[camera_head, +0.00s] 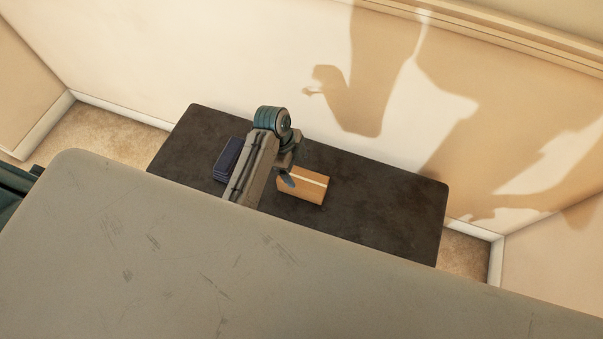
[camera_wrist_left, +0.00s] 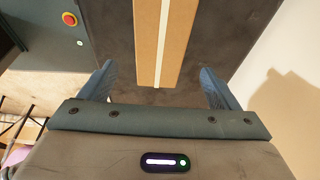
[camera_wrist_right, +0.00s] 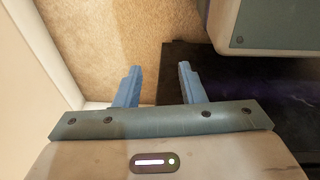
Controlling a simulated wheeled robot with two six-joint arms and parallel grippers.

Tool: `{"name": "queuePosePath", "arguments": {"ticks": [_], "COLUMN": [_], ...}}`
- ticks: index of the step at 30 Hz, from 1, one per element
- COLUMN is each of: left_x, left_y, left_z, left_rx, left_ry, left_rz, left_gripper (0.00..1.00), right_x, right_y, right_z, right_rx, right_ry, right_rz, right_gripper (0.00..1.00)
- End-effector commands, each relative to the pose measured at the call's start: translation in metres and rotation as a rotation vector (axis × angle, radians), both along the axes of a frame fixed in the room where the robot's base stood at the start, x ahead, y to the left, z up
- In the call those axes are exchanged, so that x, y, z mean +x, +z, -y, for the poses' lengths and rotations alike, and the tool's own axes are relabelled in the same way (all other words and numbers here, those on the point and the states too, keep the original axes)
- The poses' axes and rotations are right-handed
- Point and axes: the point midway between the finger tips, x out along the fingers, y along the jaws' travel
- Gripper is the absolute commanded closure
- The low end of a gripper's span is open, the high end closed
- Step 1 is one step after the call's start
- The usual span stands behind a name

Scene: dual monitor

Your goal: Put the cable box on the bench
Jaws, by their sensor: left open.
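The cable box looks to be the brown carton with a pale stripe of tape (camera_head: 312,187). In the head view it lies on the dark bench top (camera_head: 385,205), near its middle. My left gripper (camera_head: 287,179) is at the box's left end, partly hidden by my arm. In the left wrist view the box (camera_wrist_left: 160,45) lies between the spread fingers of my left gripper (camera_wrist_left: 158,85), with a gap on both sides. My right gripper (camera_wrist_right: 158,85) is out of the head view. In its wrist view its fingers are apart and empty, above carpet by a dark surface.
A dark blue flat item or stack (camera_head: 227,160) lies on the bench left of my left arm. The bench top is clear to the right of the carton. A cream wall (camera_head: 220,70) stands behind the bench. Carpet (camera_wrist_right: 90,40) shows below my right gripper.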

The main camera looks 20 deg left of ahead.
Motion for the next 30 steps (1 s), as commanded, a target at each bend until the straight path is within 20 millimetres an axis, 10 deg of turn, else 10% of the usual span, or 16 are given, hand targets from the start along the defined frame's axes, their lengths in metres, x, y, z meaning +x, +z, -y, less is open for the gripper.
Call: {"name": "queuePosePath", "arguments": {"ticks": [19,30], "left_x": [-0.002,-0.079], "left_y": [0.027,-0.038], "left_z": [-0.010,-0.062], "left_rx": [0.003,0.132], "left_ry": [0.014,0.691], "left_rz": [-0.003,-0.055], "left_gripper": [0.17,0.17], "right_x": [-0.008,-0.006], "right_y": [-0.008,-0.007], "right_z": [0.003,-0.004], "right_rx": [-0.003,0.007], "right_ry": [0.000,-0.004], "right_rz": [-0.009,-0.006], "right_gripper": [0.64,0.64]}}
